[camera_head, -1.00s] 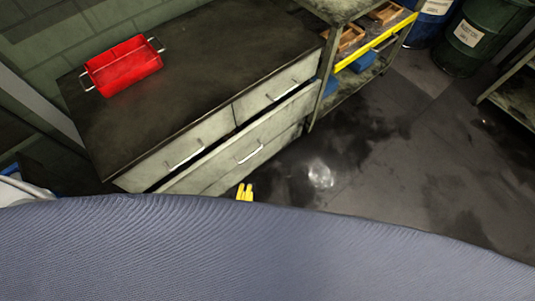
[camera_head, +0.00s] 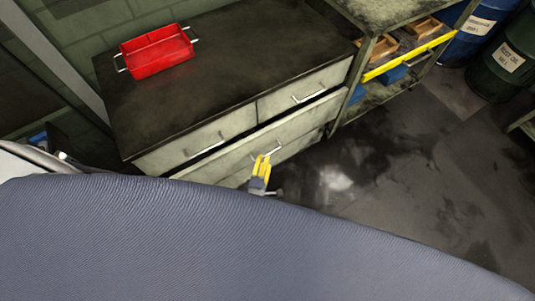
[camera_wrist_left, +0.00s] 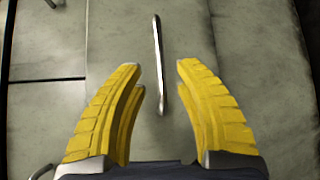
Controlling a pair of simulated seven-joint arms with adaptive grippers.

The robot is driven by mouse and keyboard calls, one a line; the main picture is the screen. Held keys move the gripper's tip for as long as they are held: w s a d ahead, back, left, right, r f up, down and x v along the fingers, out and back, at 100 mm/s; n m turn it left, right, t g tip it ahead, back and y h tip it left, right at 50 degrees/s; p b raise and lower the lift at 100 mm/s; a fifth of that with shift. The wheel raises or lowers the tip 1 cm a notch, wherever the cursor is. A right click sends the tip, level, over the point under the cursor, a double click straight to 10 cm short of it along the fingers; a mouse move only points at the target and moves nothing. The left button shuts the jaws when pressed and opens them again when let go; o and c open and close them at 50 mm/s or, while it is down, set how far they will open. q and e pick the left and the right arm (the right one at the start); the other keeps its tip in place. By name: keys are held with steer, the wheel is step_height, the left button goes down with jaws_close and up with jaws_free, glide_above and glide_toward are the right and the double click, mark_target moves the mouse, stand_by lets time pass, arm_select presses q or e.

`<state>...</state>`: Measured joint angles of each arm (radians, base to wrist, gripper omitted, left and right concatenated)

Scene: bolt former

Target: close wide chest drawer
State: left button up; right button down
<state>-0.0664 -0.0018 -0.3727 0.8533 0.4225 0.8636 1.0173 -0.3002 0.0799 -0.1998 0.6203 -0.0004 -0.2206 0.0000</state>
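The wide chest drawer (camera_head: 226,166) is the long pale front below two smaller drawers, and it stands out a little from the chest (camera_head: 215,75). A dark gap shows above its front edge. Its metal handle (camera_wrist_left: 158,66) lies ahead of and between the yellow fingers in the left wrist view. My left gripper (camera_head: 262,160) is at the drawer front, beside the handle in the head view. In the left wrist view the left gripper (camera_wrist_left: 155,80) is open with nothing between its fingers; I cannot tell whether it touches the drawer. My right gripper is not in view.
A red tray (camera_head: 157,52) sits on the chest top. A shelf unit (camera_head: 385,55) with a yellow edge stands to the right, with barrels (camera_head: 505,60) beyond it. The dark floor (camera_head: 400,180) in front is clear. My blue-grey body hides the lower part of the view.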

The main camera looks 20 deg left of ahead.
mark_target(267, 154)
arm_select(q)
steer(key=shift+w+a+f, duration=0.1)
steer(key=shift+w+f, duration=0.1)
steer(key=shift+w, duration=0.95)
steer(key=shift+w+f, duration=0.15)
steer(key=shift+w, duration=1)
steer(key=shift+o, duration=0.2)
jaws_close()
